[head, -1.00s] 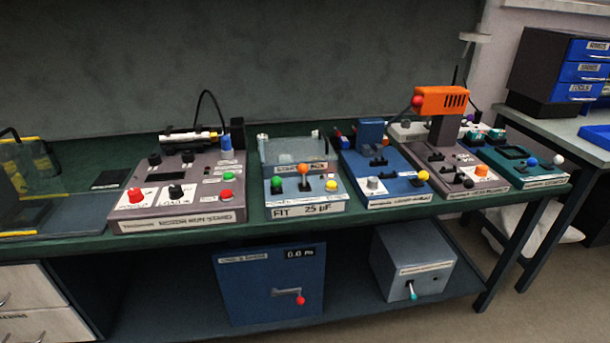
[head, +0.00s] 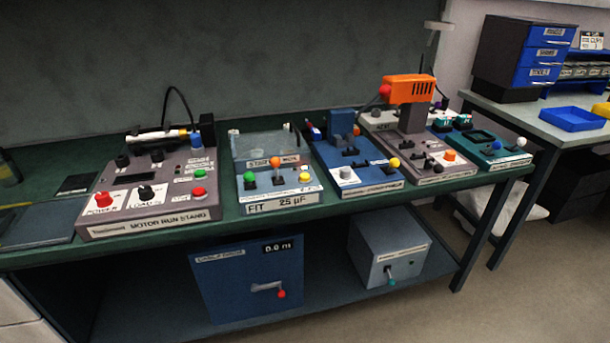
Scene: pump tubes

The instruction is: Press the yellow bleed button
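Two yellow buttons show in the head view. The small labels are too blurred to tell which one is the bleed button. Neither gripper is in view.
All units stand on a dark green bench (head: 255,213). A motor run stand (head: 140,225) is to the left, a unit with an orange tool (head: 408,88) to the right, and a teal unit (head: 490,161) beyond. A blue box (head: 222,290) and grey box (head: 365,255) sit on the lower shelf.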

